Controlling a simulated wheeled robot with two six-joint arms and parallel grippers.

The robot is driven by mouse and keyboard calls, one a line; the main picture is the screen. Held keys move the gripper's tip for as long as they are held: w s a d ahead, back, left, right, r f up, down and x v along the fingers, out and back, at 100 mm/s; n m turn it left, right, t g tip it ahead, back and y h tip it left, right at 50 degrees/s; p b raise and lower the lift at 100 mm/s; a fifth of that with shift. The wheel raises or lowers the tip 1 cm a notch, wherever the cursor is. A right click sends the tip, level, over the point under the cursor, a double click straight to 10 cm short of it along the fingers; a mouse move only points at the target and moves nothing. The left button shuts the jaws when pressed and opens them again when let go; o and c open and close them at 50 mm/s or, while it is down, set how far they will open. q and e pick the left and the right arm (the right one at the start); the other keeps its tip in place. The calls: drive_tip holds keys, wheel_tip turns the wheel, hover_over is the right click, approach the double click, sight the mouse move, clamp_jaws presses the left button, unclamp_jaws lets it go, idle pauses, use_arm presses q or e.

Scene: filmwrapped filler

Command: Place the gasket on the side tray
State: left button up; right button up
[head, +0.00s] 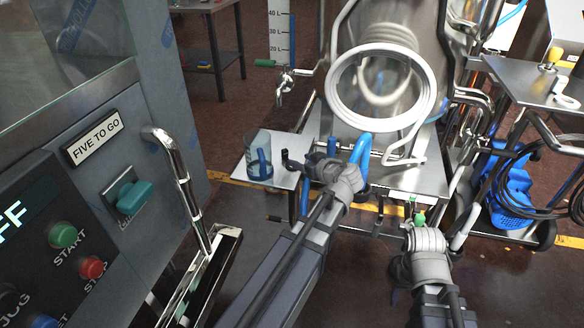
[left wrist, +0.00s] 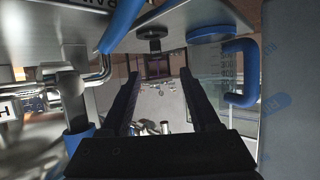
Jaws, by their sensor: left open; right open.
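A large white ring (head: 339,112) surrounds the round opening on the front of the steel tank. It looks like the gasket, but I cannot tell for sure. The side tray (head: 236,168) is a pale plate left of the tank, bearing a clear jug (head: 258,158) with a blue handle. The jug also shows in the left wrist view (left wrist: 238,62). My left gripper (head: 312,161) is open and empty beside the tray's right edge; its fingers (left wrist: 160,85) have nothing between them. My right gripper (head: 420,228) is open, low in front of the tank; its fingertips are mostly hidden.
A black knob-like piece (left wrist: 150,38) is at the tray near my left gripper. A control panel (head: 80,215) with a steel handle (head: 178,170) stands at the left. A steel cart (head: 530,80) and blue bucket (head: 510,190) are at the right. Hoses and pipes crowd the tank.

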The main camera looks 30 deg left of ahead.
sight(286, 152)
use_arm(q)
drive_tip(key=b+x, duration=0.1)
drive_tip(key=x, duration=0.2)
drive_tip(key=b+x, duration=0.1)
drive_tip(key=x, duration=0.2)
drive_tip(key=shift+w+a+r, duration=0.2)
drive_tip(key=shift+w+a+f+b, duration=0.1)
drive_tip(key=shift+w+a+b, duration=0.05)
drive_tip(key=shift+a+b, duration=0.2)
drive_tip(key=shift+w+b+x, duration=0.15)
drive_tip(key=shift+b+x, duration=0.35)
drive_tip(key=shift+x, duration=0.8)
drive_tip(key=shift+w+b+x, duration=0.2)
drive_tip(key=shift+b+x, duration=0.3)
drive_tip(key=shift+x, duration=0.8)
drive_tip(key=shift+d, duration=0.2)
clamp_jaws()
